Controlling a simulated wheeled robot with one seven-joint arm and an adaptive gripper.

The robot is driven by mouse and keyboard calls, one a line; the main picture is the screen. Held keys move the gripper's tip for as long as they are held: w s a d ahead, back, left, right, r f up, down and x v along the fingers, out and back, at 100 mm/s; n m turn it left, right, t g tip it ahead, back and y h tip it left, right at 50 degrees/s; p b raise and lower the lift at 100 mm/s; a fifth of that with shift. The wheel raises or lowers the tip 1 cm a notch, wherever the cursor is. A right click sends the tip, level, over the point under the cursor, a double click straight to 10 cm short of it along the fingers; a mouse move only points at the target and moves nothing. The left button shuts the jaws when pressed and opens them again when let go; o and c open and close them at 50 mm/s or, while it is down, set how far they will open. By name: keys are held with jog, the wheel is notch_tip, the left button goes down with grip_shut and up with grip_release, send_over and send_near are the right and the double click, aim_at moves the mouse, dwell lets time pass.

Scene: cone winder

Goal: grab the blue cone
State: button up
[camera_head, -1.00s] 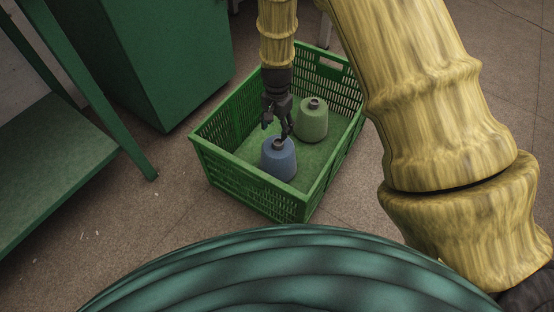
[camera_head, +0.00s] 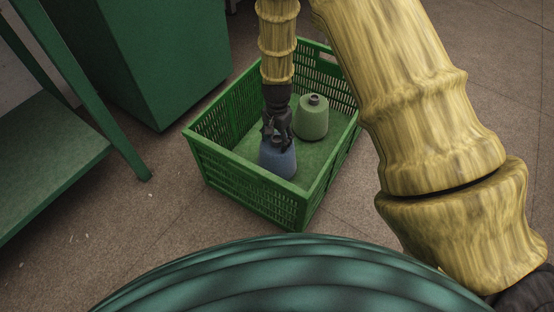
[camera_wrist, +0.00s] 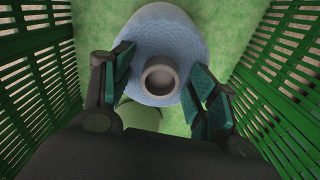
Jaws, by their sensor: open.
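The blue cone (camera_head: 277,160) stands upright on the floor of the green crate (camera_head: 205,160), near its front side. In the wrist view the blue cone (camera_wrist: 163,38) shows from above, with its grey tube end (camera_wrist: 160,78) in the middle. My gripper (camera_head: 277,138) is down in the crate at the top of the blue cone. In the wrist view my gripper (camera_wrist: 161,85) is open, one finger on each side of the tube end and over the cone's upper part. I cannot tell whether the fingers touch it.
A green yarn cone (camera_head: 311,118) stands in the crate behind and right of the blue one. The crate's slatted walls (camera_wrist: 285,75) rise close on both sides. A green cabinet (camera_head: 150,60) and a green table (camera_head: 50,165) stand to the left.

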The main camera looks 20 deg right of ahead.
grip_shut()
jog(key=shift+r, duration=0.2)
dwell(0.5)
